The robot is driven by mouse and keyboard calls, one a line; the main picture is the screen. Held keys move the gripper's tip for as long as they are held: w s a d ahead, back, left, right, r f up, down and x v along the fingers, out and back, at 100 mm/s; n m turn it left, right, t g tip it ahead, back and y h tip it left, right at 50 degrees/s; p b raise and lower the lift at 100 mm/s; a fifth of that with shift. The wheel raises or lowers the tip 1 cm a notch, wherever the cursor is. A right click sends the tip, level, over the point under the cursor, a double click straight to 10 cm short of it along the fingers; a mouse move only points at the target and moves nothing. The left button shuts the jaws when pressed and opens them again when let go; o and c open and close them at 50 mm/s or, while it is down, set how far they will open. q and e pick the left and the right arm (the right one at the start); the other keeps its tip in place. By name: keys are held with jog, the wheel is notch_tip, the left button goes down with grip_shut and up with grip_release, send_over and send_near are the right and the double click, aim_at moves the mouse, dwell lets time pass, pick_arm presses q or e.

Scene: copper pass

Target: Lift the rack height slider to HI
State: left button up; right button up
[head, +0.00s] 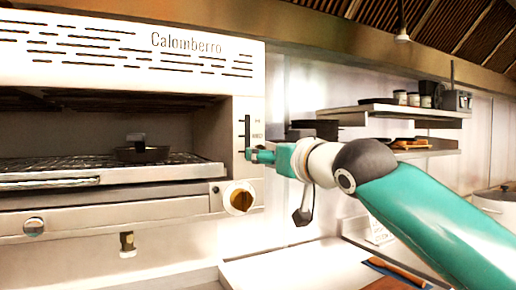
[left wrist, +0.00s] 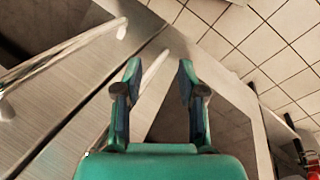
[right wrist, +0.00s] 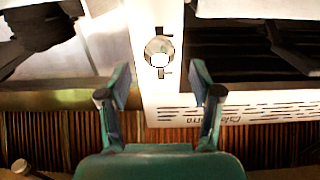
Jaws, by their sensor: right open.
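The rack height slider is a round pale knob (right wrist: 158,52) on the white front panel of the Calomberro grill. In the right wrist view, dark slot shows on both sides of the knob. In the head view the vertical slot (head: 247,129) shows above my right gripper (head: 256,155), which hides the knob. The right gripper (right wrist: 160,84) is open, its fingertips on either side of the knob's line, with no visible grip on it. My left gripper (left wrist: 160,66) is open and empty, pointing down past a metal edge; it is outside the head view.
The grill's wire rack (head: 85,170) holds a small dark pan (head: 143,154). A brown dial (head: 239,199) sits below the slider. Wall shelves (head: 400,113) with jars stand at right. A counter (head: 290,268) lies below. In the left wrist view there is tiled floor (left wrist: 270,40).

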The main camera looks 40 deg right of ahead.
aim_at(261, 147)
jog(key=p+x, duration=0.1)
jog(key=x, duration=0.3)
jog(key=shift+w+r, duration=0.15)
jog(key=shift+w+d, duration=0.25)
jog(key=shift+w, duration=0.3)
grip_shut()
